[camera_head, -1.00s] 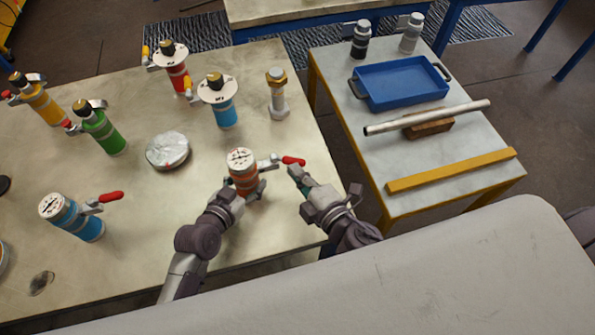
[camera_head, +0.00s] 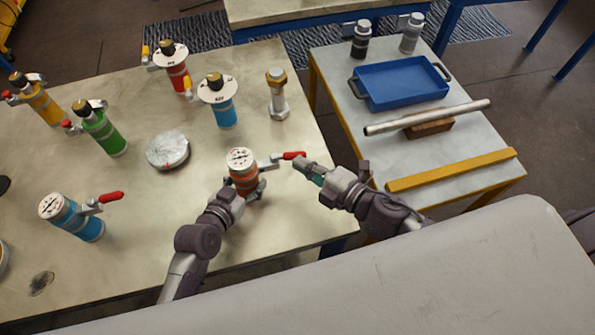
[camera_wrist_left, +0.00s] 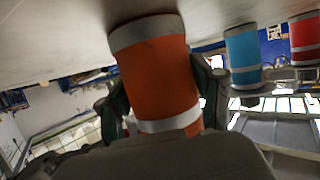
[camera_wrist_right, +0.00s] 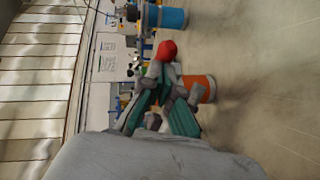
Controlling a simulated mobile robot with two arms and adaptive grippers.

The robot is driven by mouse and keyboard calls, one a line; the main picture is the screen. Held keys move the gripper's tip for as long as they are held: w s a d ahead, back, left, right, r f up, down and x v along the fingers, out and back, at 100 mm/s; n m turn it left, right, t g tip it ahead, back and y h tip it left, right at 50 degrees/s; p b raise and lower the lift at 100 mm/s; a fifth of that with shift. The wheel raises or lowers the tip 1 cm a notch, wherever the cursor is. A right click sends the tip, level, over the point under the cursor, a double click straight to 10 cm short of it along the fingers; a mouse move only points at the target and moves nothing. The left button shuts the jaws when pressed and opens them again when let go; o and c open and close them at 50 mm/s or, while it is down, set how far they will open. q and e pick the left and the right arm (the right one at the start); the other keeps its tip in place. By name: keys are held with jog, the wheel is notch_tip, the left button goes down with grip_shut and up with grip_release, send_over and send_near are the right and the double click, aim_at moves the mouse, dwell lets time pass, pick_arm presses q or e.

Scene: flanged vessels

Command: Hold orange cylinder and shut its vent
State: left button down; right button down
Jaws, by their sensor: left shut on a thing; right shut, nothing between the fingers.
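The orange cylinder (camera_head: 243,181) stands upright near the table's front edge, with a white gauge-like top. My left gripper (camera_head: 246,194) is shut around its body; the left wrist view shows the orange body (camera_wrist_left: 158,80) between the fingers. A vent with a red lever (camera_head: 292,155) sticks out from its top to the right. My right gripper (camera_head: 305,168) is shut and empty, its tip close beside the lever's outer end. In the right wrist view the red lever end (camera_wrist_right: 167,50) shows just beyond the fingers; I cannot tell whether they touch.
A blue cylinder (camera_head: 75,218) with a red lever stands at the left. Green (camera_head: 103,133), yellow, red and another blue vessel stand farther back. A round metal disc (camera_head: 168,151) lies behind the orange cylinder. A side table holds a blue tray (camera_head: 400,84), a pipe and a yellow bar.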

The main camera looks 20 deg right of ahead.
jog(key=shift+w+d, duration=0.45)
jog(key=shift+w, duration=0.15)
jog(key=shift+w+d, duration=0.1)
dwell(0.4)
jog(key=v, duration=1.3)
jog(key=shift+r, duration=0.2)
dwell(1.1)
pick_arm(q)
jog(key=shift+c, duration=0.5)
grip_release()
